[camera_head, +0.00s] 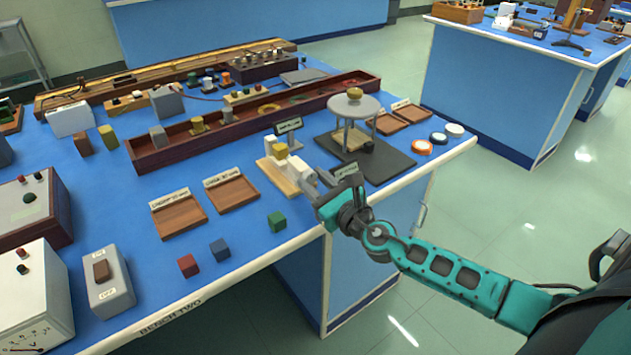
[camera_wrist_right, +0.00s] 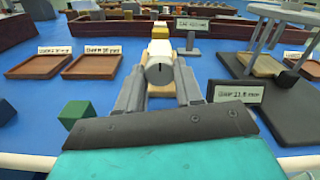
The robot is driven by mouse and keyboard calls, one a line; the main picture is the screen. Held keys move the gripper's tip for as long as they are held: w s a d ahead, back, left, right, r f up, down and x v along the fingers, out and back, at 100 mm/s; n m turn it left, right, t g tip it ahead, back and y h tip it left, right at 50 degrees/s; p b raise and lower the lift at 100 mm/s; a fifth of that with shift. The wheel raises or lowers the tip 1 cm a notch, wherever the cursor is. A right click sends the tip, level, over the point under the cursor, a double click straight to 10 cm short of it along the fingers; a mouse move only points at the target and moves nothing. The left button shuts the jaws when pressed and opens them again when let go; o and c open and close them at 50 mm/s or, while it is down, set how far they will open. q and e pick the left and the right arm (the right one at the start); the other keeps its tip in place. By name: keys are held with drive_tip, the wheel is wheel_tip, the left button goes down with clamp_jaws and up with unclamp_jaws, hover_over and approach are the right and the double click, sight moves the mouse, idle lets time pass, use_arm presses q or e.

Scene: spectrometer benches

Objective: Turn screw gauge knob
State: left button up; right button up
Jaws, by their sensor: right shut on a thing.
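The screw gauge (camera_head: 276,178) sits on the blue bench near its front edge, with a pale wooden base and a cream-yellow block on top. Its grey cylindrical knob (camera_wrist_right: 160,69) points toward my right wrist camera. My right gripper (camera_head: 308,181) reaches in from the right, and its two fingers are shut on the knob, one on each side. In the right wrist view the knob's round end face with a dark mark shows between the fingers. The gripper hides part of the knob in the head view. My left gripper is not in view.
Two wooden trays (camera_head: 180,218) and a green cube (camera_head: 277,222) lie to the left. A long dark-red trough (camera_head: 255,118) runs behind. A small sign (camera_head: 289,126) stands behind the gauge.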

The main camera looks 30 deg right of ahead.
idle(0.3)
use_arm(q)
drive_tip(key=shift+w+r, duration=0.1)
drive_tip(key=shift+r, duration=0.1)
use_arm(e)
drive_tip(key=o, duration=1)
drive_tip(key=shift+o, duration=0.2)
use_arm(q)
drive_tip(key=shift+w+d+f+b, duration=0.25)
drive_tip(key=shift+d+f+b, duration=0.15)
drive_tip(key=shift+b, duration=0.6)
use_arm(e)
drive_tip(key=s+d, duration=0.1)
drive_tip(key=s, duration=1.1)
drive_tip(key=shift+s, duration=0.4)
